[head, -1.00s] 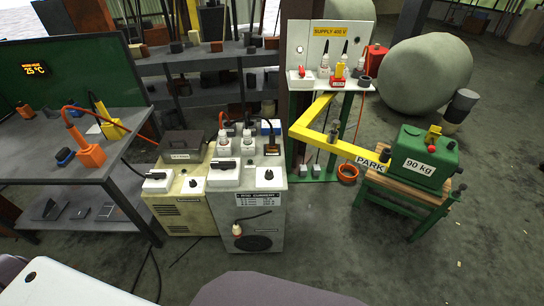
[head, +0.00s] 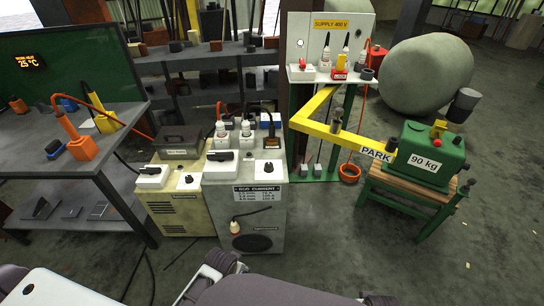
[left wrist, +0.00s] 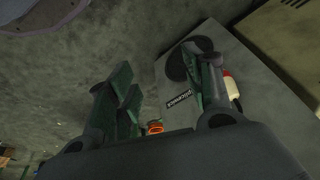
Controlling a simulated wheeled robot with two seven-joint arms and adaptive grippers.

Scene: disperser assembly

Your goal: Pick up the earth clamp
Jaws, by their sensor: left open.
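No label marks the earth clamp, and I cannot tell for sure which thing it is. An orange clamp-like block (head: 78,143) with an orange cable stands on the dark table at left in the head view. A yellow holder (head: 105,122) with a dark handle stands just behind it. My left gripper (left wrist: 160,70) is open in the left wrist view, with nothing between its fingers. It points down over the floor beside the front of the grey cabinet (left wrist: 265,110), away from the table top. My right gripper does not show clearly in either view.
The dark table (head: 120,165) stands at left, next to a cream cabinet (head: 178,210) and the grey cabinet with switches. A yellow arm (head: 335,135) reaches to a green 90 kg block (head: 428,160) on a stand at right.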

